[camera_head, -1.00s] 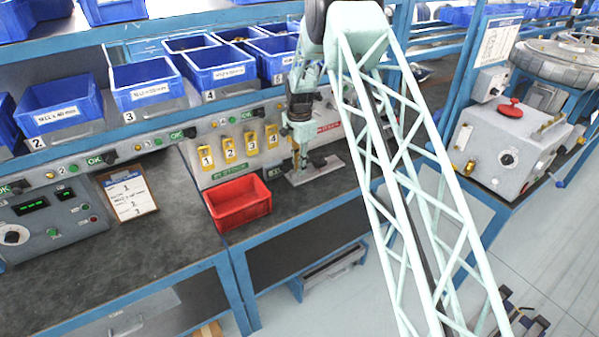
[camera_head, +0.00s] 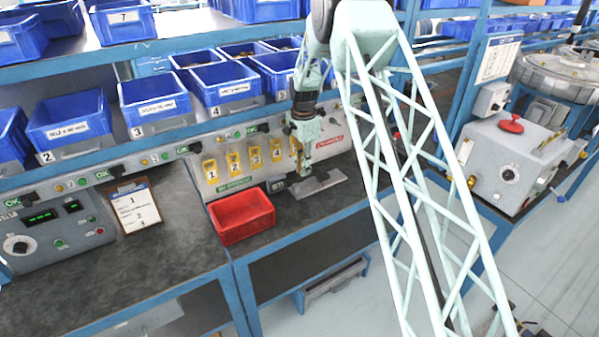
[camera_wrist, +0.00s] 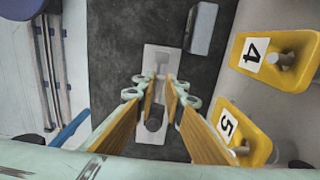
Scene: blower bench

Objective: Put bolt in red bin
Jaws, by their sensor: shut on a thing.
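The red bin (camera_head: 241,218) stands empty on the bench, in front of the yellow numbered holders. My gripper (camera_head: 304,170) is to the right of the bin, pointing down above a light grey plate (camera_head: 322,184). In the wrist view my gripper (camera_wrist: 161,92) has its two fingers close together over that plate. A dark round-ended piece, which looks like the bolt (camera_wrist: 153,124), shows between the fingers, and they are shut on it. The rest of the bolt is partly hidden by the fingers, and it is too small to make out in the head view.
Yellow holders (camera_head: 233,163) with numbers line the panel behind the bin. Holder 5 (camera_wrist: 236,125) is close to my gripper's right side in the wrist view. Blue bins (camera_head: 154,101) fill the shelf above. A clipboard (camera_head: 135,206) lies left of the red bin.

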